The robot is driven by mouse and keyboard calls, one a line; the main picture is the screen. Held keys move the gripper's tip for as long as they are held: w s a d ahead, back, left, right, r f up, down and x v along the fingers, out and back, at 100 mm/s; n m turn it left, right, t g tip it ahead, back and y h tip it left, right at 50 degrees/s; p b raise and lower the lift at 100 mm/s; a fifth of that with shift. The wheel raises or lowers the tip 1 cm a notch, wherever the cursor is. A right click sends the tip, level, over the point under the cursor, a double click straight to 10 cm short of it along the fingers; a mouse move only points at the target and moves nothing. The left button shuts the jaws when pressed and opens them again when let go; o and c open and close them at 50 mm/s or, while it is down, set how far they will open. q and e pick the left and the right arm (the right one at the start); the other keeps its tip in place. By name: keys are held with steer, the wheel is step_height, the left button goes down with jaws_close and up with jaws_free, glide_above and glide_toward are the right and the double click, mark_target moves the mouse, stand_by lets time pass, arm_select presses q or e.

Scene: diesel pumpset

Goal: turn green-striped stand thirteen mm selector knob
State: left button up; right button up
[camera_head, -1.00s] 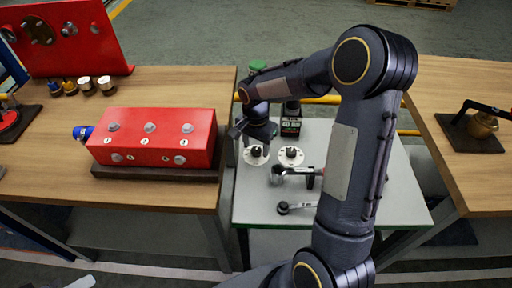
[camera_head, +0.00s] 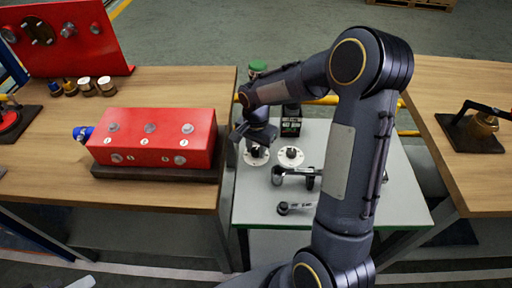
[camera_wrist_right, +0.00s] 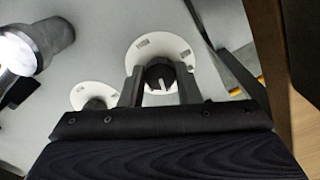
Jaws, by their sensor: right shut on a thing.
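Two white round dials with black knobs stand on the grey table. My right gripper (camera_head: 257,150) points down at the left dial (camera_head: 249,161), covering part of it. In the right wrist view its two fingers (camera_wrist_right: 161,88) are shut on the black selector knob (camera_wrist_right: 160,75), one on each side. The white dial plate (camera_wrist_right: 175,50) with small dark labels shows around the knob. The other dial (camera_head: 291,156) stands just to the right, and in the wrist view it is at the left (camera_wrist_right: 92,95). The dial labels are too small to read, and I cannot make out a green stripe.
A black labelled box (camera_head: 291,122) and a green-capped container (camera_head: 258,67) stand behind. A red numbered box (camera_head: 150,151) is on the wooden bench at left.

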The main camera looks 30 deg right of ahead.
steer(key=n, duration=0.4)
steer(key=shift+n, duration=0.4)
steer(key=n, duration=0.5)
steer(key=shift+d, duration=0.1)
steer(key=n, duration=0.5)
steer(key=shift+n, duration=0.4)
steer(key=n+p, duration=0.1)
steer(key=n, duration=0.3)
steer(key=shift+n, duration=0.4)
steer(key=o, duration=1)
